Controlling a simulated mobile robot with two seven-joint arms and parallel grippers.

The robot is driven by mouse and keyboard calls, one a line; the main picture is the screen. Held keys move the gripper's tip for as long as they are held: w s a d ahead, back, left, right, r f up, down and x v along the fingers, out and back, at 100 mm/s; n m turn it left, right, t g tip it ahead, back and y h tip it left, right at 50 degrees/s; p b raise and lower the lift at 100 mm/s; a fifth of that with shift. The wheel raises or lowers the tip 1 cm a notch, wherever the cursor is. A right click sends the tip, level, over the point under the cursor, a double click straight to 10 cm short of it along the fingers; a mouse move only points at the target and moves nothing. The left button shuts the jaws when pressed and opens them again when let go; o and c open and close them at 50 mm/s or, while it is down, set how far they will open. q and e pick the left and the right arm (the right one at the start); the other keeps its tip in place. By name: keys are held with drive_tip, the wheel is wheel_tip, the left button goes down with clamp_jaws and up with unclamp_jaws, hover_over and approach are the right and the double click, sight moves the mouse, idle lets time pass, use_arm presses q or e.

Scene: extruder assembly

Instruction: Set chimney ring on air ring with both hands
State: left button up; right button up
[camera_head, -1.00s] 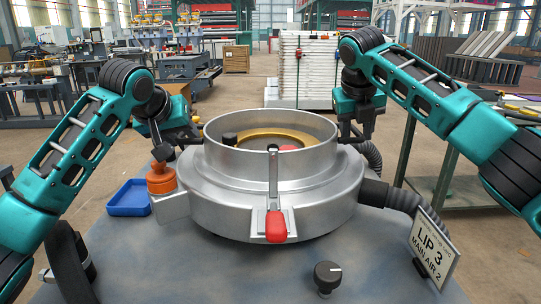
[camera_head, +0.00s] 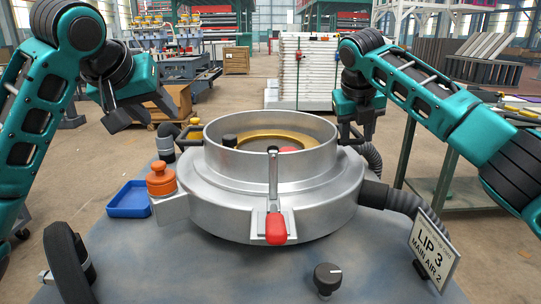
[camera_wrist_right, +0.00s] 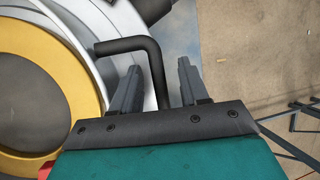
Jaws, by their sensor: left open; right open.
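The chimney ring (camera_head: 235,160) is a silver cylinder seated upright on the wider silver air ring (camera_head: 215,208); a gold ring (camera_head: 285,136) shows inside it. Black bent handles stick out at its left (camera_head: 186,137) and right sides. My left gripper (camera_head: 117,112) is open and empty, raised up and left of the left handle, apart from it. My right gripper (camera_head: 357,136) is open at the right handle. In the right wrist view the bent black handle (camera_wrist_right: 153,58) lies between the spread fingers of my right gripper (camera_wrist_right: 158,75), which are not closed on it.
A clamp lever with a red grip (camera_head: 275,226) stands at the front of the air ring. An orange knob (camera_head: 161,180) and a blue tray (camera_head: 130,199) are at left. A black dial (camera_head: 327,276), dark hoses (camera_head: 405,198) and a sign (camera_head: 433,247) are at front right.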

drive_tip(key=v, duration=1.2)
